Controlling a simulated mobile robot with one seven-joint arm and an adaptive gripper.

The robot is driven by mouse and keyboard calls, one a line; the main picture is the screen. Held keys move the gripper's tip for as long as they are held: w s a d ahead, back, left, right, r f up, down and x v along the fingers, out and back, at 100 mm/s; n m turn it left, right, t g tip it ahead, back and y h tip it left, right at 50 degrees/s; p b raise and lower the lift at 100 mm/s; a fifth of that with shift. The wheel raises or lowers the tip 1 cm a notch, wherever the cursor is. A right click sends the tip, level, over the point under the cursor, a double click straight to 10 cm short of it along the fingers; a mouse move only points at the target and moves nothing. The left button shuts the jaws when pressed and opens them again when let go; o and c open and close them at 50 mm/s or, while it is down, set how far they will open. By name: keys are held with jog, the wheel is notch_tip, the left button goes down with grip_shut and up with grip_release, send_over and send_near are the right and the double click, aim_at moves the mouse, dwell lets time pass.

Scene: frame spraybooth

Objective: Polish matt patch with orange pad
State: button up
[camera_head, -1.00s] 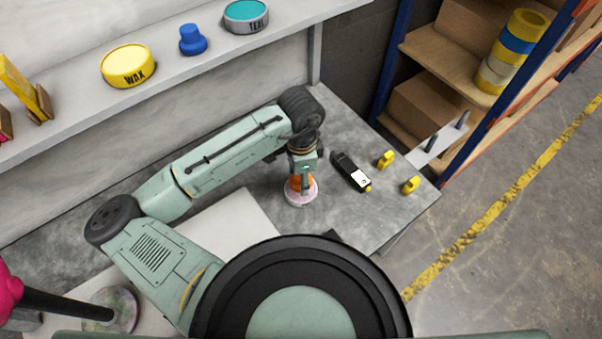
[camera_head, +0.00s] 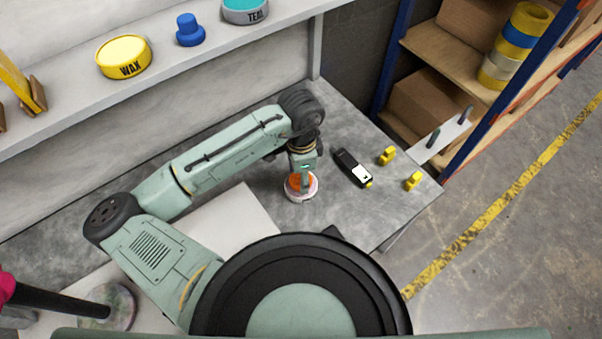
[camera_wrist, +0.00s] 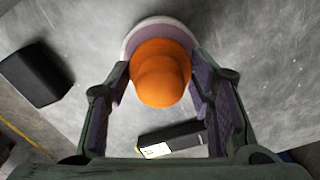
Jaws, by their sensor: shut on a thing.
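The orange pad has a rounded orange grip (camera_wrist: 160,75) on a wider pale pinkish disc (camera_wrist: 130,45). In the head view the pad (camera_head: 294,184) is on or just above the grey bench top; contact cannot be told. My gripper (camera_head: 303,184) is over it, with its fingers on both sides of the orange grip in the wrist view (camera_wrist: 160,100), shut on it. A pale flat panel (camera_head: 235,212) lies to the left of the pad, partly hidden by my arm. I cannot make out a matt patch.
A black handheld meter (camera_head: 352,167) lies right of the pad, with two small yellow pieces (camera_head: 388,155) beyond it. A dark block (camera_wrist: 35,75) stands nearby. A shelf holds a yellow WAX tin (camera_head: 124,57). A rack (camera_head: 430,60) stands at the right.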

jog(key=shift+f+b, duration=0.35)
jog(key=shift+f, duration=0.15)
dwell(1.2)
jog(key=shift+r+p, duration=2.9)
jog(key=shift+r, duration=0.65)
jog(key=shift+f, duration=0.1)
